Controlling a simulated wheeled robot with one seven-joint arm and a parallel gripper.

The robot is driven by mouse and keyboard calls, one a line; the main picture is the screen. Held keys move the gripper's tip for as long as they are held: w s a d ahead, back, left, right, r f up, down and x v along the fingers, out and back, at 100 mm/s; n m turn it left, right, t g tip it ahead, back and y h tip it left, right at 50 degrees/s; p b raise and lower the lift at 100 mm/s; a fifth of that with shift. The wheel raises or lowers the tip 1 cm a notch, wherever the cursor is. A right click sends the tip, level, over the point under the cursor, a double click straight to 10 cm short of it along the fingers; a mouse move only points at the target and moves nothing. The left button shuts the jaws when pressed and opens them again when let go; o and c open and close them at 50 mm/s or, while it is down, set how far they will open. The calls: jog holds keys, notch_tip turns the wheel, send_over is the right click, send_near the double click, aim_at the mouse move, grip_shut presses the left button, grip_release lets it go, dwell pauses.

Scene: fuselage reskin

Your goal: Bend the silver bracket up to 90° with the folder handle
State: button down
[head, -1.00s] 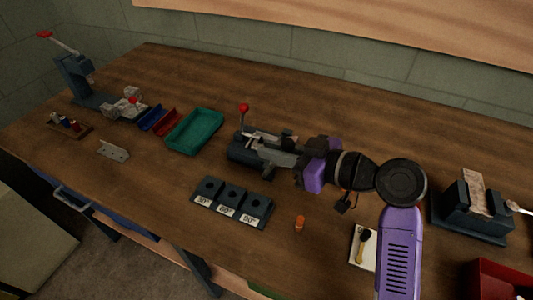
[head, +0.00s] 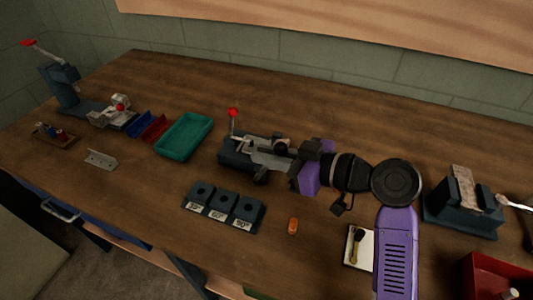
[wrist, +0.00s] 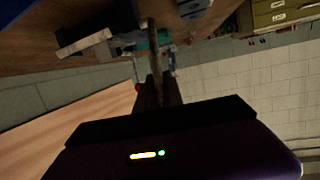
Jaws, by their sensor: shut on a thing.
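The folder (head: 240,157) is a dark block with grey metal parts in the middle of the bench. A lever with a red ball (head: 233,112) stands at its left end. My gripper (head: 298,165) is at the folder's right end. In the wrist view my gripper (wrist: 157,95) is shut on a dark rod, which looks like the folder handle (wrist: 154,50). A pale flat piece (wrist: 85,42) shows beside the rod; I cannot tell if it is the silver bracket or part of the folder. The bracket's bend angle cannot be read.
Angle gauge blocks (head: 222,208) lie in front of the folder, with an orange piece (head: 293,226) to their right. A green tray (head: 184,137) and a loose grey angle piece (head: 100,159) lie left. A dark stand (head: 461,211) is at right.

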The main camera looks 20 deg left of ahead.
jog(key=shift+w+d+r, duration=0.35)
jog(key=shift+w+r, duration=0.05)
jog(key=shift+r, duration=0.2)
jog(key=c, duration=1.5)
grip_release()
jog(key=shift+s+f, duration=0.2)
jog(key=shift+f, duration=0.05)
jog(key=shift+b+v, duration=0.4)
jog(key=shift+v, duration=3.4)
